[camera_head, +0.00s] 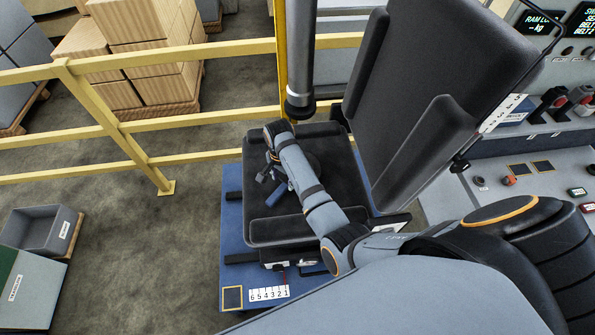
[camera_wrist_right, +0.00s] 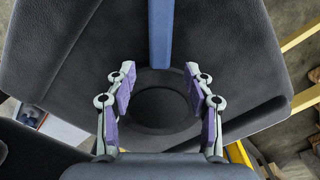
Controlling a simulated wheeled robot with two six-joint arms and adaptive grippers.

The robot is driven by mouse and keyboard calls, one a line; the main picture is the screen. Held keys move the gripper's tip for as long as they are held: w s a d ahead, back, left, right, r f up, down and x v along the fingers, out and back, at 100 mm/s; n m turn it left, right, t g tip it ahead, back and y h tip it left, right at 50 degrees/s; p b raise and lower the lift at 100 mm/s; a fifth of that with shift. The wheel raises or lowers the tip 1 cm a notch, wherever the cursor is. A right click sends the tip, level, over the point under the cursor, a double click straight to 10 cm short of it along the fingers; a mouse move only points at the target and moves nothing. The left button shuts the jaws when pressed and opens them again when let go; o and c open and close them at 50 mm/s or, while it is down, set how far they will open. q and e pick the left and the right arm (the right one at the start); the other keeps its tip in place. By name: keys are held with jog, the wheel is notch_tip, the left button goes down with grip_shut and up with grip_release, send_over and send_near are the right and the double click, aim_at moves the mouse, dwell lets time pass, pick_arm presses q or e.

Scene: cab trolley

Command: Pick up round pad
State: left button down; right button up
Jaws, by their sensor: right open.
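The round pad (camera_wrist_right: 158,108) is a dark disc lying on the black seat cushion (camera_wrist_right: 225,45) in the right wrist view. My right gripper (camera_wrist_right: 160,78) is open, with one purple-padded finger on each side of the disc and nothing held between them. In the head view my right gripper (camera_head: 268,184) is over the seat cushion (camera_head: 270,230), and the arm hides much of the pad. I cannot tell whether the fingers touch the cushion. My left gripper is not in view.
A blue bar (camera_wrist_right: 160,32) reaches the disc's far edge. The tall black backrest (camera_head: 425,85) stands right of the seat, beside a control console (camera_head: 545,185). Yellow railing (camera_head: 110,125) and stacked boxes (camera_head: 145,60) are at left.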

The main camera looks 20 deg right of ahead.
aim_at(284, 186)
notch_tip(284, 186, down, 3)
jog(key=shift+s+a+r+p, duration=0.1)
jog(key=shift+a+p, duration=0.05)
jog(key=shift+p, duration=0.15)
jog(key=shift+f, duration=0.85)
jog(key=c, duration=0.7)
grip_shut()
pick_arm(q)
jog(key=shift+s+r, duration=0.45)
